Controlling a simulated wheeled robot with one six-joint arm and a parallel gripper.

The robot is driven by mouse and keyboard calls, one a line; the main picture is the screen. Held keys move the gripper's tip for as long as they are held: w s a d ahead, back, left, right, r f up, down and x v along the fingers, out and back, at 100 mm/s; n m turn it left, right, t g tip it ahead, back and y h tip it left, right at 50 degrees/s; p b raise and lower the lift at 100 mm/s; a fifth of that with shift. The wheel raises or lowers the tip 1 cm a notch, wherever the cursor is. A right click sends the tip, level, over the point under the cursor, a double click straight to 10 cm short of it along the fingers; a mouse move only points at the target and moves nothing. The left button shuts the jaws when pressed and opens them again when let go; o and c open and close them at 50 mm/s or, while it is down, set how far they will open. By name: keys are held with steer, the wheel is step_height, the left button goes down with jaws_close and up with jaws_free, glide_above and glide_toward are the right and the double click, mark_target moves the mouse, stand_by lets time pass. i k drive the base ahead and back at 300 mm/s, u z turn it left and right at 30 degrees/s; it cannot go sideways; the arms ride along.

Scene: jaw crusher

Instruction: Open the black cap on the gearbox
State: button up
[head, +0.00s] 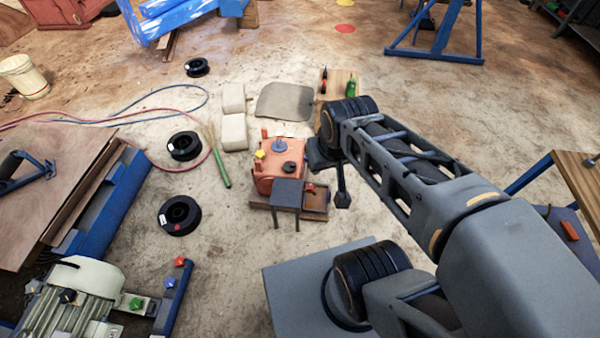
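The orange-red gearbox (267,181) stands on the floor near the middle of the head view. The black cap (289,167) is on its top, towards the right side, and looks seated. A blue part (279,146) and a yellow part (260,155) are also on the gearbox. My gripper (341,199) is to the right of the gearbox and points down, apart from the black cap in the picture. Only one dark finger-like part shows clearly. I cannot tell the finger gap or the height above the floor.
A small grey stand (287,193) is in front of the gearbox, beside a brown tray (315,206) with a red item. White blocks (234,131) and a grey mat (285,102) lie behind. Black spools (180,215) and hoses lie left, with clear floor between.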

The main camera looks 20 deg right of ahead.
mark_target(288, 166)
steer(key=z, duration=0.2)
steer(key=i, duration=0.95)
steer(key=u, duration=0.15)
